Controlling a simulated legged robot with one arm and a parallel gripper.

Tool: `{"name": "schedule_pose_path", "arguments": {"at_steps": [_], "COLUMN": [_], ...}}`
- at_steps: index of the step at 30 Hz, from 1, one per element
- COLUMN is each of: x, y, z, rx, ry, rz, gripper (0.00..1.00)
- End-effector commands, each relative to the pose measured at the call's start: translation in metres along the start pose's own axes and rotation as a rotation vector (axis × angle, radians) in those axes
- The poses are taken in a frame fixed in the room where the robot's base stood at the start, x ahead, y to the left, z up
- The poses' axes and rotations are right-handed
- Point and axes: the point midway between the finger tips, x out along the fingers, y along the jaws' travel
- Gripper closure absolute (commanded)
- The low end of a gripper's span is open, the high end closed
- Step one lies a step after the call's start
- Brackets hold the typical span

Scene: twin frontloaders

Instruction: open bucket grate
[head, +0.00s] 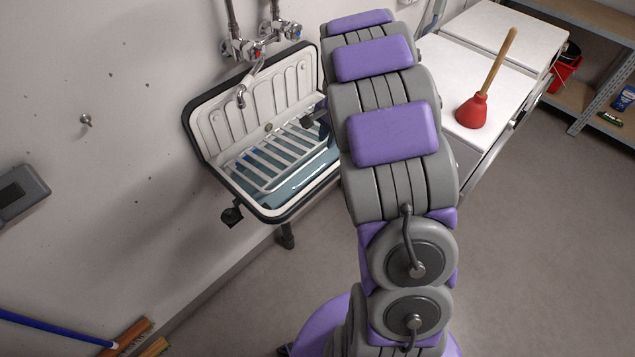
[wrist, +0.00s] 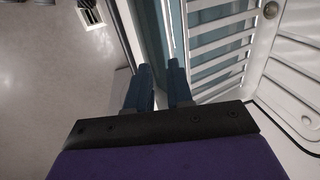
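The bucket grate (head: 272,160) is a white slatted rack over the basin of the wall sink (head: 200,118). It lies low over the basin, above blue water. In the wrist view the grate (wrist: 218,42) is at upper right, its slats running to a long bar beside the fingers. My gripper (wrist: 161,72) has two dark blue fingers a small gap apart, with nothing clearly between them. The right fingertip is close to the grate's edge bar; I cannot tell whether they touch. In the head view my arm hides most of the gripper and the sink's right end.
Taps (head: 258,50) and a spout hang over the sink's back. White machines (head: 480,75) stand right of my arm, with a red plunger (head: 473,110) on top. A shelf with a red bucket (head: 563,72) is at far right. Brooms (head: 128,336) lie at lower left. The floor at right is clear.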

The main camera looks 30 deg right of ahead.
Motion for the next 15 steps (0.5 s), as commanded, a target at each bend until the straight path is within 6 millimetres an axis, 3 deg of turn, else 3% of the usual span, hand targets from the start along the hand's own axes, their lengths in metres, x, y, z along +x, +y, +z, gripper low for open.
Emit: {"name": "schedule_pose_path", "arguments": {"at_steps": [7,15], "x": [-0.047,-0.065], "y": [-0.002,0.018], "z": [0.002,0.043], "rx": [-0.001,-0.129], "ry": [0.004,-0.018], "rz": [-0.001,0.039], "gripper": [0.79,0.79]}}
